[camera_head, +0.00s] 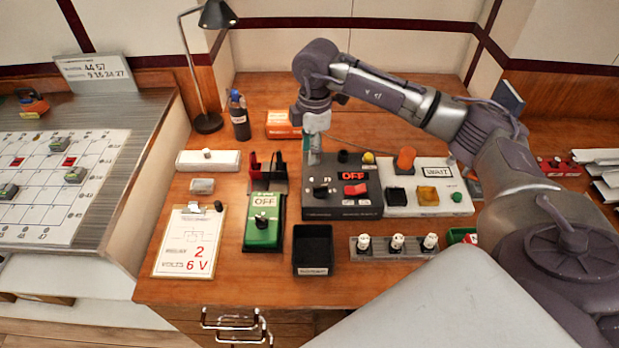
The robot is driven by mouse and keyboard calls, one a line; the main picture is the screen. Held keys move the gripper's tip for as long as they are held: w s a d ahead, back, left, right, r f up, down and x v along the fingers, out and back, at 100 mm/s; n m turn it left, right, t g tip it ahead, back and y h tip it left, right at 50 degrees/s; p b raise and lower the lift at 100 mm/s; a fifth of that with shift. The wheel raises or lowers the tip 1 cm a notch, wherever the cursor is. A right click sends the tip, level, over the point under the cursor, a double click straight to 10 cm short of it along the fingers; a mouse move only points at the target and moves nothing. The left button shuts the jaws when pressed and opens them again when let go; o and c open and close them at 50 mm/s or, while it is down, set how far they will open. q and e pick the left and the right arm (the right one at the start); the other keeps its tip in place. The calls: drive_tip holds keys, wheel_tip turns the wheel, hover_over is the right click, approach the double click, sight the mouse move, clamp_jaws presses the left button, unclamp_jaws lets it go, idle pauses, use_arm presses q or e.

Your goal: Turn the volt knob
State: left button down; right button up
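A dark grey box (341,211) with an "OFF" display and a red switch (356,190) stands in the middle of the wooden desk. A small black knob (321,191) sits on its left part. A green box (263,232) to the left also reads "OFF" and has a dark knob (262,219). The labels are too small to tell which knob is for volts. My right gripper (314,158) points down over the back left of the dark box, behind its knob and apart from it. Its fingers look narrow, and their gap cannot be made out. My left gripper is out of view.
A clipboard (188,245) reading "2" and "6 V" lies at the left. A black bin (312,246) and a rack of white parts (394,246) stand in front. A white panel (427,203) adjoins at the right. A lamp (208,122) stands at the back left.

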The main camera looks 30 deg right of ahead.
sight(315, 187)
drive_tip(key=shift+m+h, duration=0.3)
drive_tip(key=f, duration=0.4)
drive_tip(key=f+p, duration=0.1)
drive_tip(key=f, duration=0.4)
drive_tip(key=d+f+p, duration=0.1)
drive_tip(key=f, duration=0.3)
drive_tip(key=shift+s+d+f, duration=0.1)
drive_tip(key=shift+f, duration=0.05)
clamp_jaws()
